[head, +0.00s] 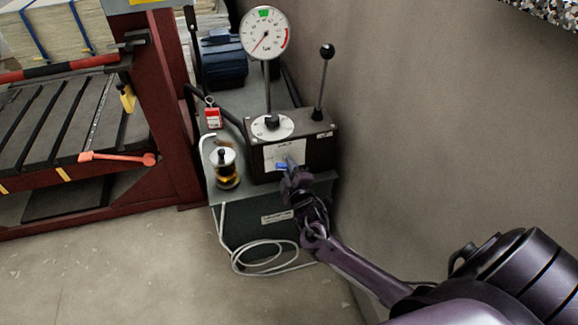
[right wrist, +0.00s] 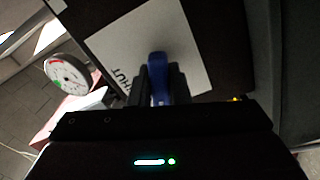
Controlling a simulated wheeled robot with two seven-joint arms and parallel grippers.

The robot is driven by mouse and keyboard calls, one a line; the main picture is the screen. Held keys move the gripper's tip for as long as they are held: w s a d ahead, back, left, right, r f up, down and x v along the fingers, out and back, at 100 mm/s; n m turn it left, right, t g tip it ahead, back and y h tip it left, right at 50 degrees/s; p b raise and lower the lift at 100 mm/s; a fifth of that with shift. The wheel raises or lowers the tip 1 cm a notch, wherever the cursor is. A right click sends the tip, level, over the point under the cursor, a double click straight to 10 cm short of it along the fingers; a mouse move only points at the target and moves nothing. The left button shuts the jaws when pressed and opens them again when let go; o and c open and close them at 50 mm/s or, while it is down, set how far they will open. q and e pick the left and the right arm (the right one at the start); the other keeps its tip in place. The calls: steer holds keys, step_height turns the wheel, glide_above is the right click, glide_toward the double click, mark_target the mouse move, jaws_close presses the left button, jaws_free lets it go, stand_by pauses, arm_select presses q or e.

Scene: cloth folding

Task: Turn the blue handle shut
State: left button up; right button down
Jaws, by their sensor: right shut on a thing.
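The blue handle (head: 281,166) sits on the front of a dark box (head: 318,150), over a white label plate (head: 272,155). My right gripper (head: 291,176) is at the box front, shut on the handle. In the right wrist view the blue handle (right wrist: 156,68) stands between the two dark fingers of my right gripper (right wrist: 157,88). Behind it is the white plate (right wrist: 120,45), where the letters "HUT" show beside the fingers. The fingers hide the lower part of the handle. My left gripper is in neither view.
A round gauge (head: 264,33) and a black-knobbed lever (head: 323,75) rise from the unit. A glass jar (head: 226,168) and a red padlock (head: 212,117) are left of the box. A white cable (head: 262,262) coils below. The wall (head: 430,120) is close on the right.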

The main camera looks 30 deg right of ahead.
steer(key=m, duration=0.3)
steer(key=shift+m+p, duration=0.3)
steer(key=shift+m, duration=0.6)
steer(key=m, duration=0.3)
steer(key=shift+m, duration=0.3)
steer(key=m, duration=0.4)
steer(key=shift+p, duration=0.35)
steer(key=shift+m, duration=0.5)
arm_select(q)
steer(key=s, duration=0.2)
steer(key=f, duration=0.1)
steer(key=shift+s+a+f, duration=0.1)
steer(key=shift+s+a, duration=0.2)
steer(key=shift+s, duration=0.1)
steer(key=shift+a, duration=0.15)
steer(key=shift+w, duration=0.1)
